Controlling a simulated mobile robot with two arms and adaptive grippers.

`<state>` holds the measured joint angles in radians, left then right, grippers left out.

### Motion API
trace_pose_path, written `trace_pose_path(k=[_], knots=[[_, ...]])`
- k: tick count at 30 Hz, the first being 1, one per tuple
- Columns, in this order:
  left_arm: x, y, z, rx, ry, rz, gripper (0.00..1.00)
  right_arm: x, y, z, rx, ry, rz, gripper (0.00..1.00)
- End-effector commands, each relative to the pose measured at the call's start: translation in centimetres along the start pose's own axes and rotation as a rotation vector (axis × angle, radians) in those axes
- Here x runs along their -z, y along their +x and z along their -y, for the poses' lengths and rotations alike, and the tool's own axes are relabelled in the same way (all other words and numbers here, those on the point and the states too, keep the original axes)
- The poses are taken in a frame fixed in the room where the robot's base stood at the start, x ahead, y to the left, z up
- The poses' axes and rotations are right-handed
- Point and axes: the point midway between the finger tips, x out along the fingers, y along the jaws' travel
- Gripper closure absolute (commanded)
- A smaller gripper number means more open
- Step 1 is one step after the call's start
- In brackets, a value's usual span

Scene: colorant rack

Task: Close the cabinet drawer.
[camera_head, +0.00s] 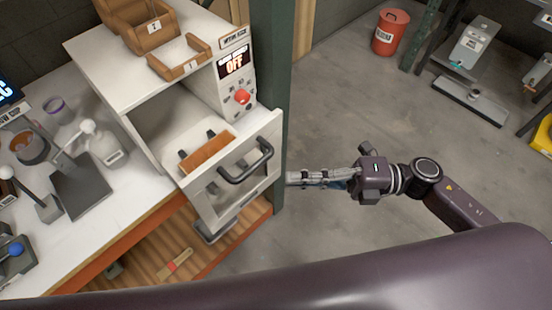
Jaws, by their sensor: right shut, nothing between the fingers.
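The white cabinet drawer (205,194) stands pulled out at the front of the white cabinet (152,80). Its front panel carries a dark curved handle (246,164). A brown block on dark supports (208,152) sits inside the open drawer. My right gripper (292,178) is shut and empty. Its fingers point left, and the tips show just right of the drawer front, by the green post. I cannot tell whether the tips touch anything. My left gripper is not in view.
A dark green post (268,70) rises beside the cabinet. A control panel with a red knob (243,96) is on the cabinet's right side. Wooden trays (180,57) sit on top. A red bin (390,32) stands on open grey floor. My own arm fills the lower foreground.

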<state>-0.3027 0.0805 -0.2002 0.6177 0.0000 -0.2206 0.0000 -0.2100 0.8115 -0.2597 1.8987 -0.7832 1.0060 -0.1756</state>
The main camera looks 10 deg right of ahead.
Motion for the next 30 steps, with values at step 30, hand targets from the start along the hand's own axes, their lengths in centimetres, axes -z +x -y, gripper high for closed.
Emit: trace_pose_path(k=[30], knots=[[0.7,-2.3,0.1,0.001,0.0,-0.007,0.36,-3.3,5.1,0.2,0.001,0.001,0.002,1.0]])
